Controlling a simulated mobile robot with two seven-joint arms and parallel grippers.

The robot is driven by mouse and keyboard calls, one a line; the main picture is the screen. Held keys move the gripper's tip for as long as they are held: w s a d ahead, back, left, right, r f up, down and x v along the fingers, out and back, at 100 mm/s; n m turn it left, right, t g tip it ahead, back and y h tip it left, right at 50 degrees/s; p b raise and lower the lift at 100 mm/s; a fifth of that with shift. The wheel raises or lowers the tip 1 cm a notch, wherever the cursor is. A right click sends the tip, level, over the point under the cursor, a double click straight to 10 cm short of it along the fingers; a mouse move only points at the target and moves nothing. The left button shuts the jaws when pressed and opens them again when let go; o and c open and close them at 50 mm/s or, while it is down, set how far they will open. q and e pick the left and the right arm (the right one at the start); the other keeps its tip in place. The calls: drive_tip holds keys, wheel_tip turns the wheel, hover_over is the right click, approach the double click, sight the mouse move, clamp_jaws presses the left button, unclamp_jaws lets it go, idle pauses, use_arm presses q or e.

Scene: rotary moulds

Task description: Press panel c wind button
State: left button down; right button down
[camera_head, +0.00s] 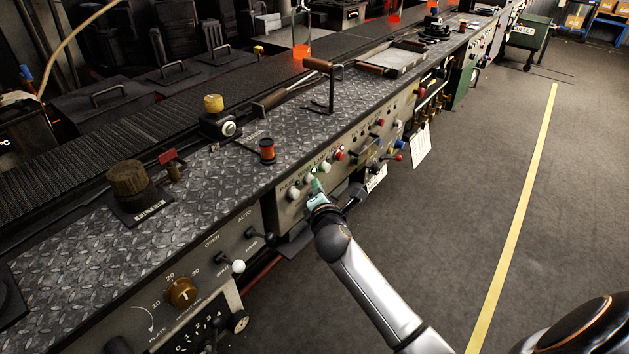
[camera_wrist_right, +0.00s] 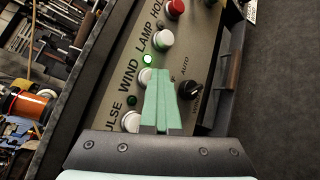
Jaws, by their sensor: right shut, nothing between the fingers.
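The panel (camera_head: 284,211) on the bench front carries a row of round buttons; the wrist view reads WIND beside one white button (camera_wrist_right: 145,77). My right gripper (camera_head: 316,190) is shut and empty, its pale green fingers pointing at this row. In the right wrist view its fingertips (camera_wrist_right: 161,72) overlap the right edge of the WIND button; I cannot tell whether they touch it. A green lamp (camera_wrist_right: 147,58) glows between the WIND and LAMP buttons. My left gripper is not in view.
A white button (camera_wrist_right: 131,121) by the partly hidden PULSE label, the LAMP button (camera_wrist_right: 163,40) and a red button (camera_wrist_right: 175,8) share the row. A black AUTO knob (camera_wrist_right: 190,89) sits close right of the fingers. The floor (camera_head: 440,200) beside the bench is clear.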

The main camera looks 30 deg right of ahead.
drive_tip(key=shift+w+a+r, duration=0.2)
drive_tip(key=shift+w+a, duration=0.1)
drive_tip(key=shift+s+p, duration=0.15)
drive_tip(key=shift+p, duration=0.25)
drive_tip(key=s+d+p, duration=0.2)
drive_tip(key=s, duration=0.3)
drive_tip(key=shift+s+d+f+p, duration=0.15)
drive_tip(key=shift+s+d+p, duration=0.15)
drive_tip(key=shift+s+p, duration=0.1)
idle(0.4)
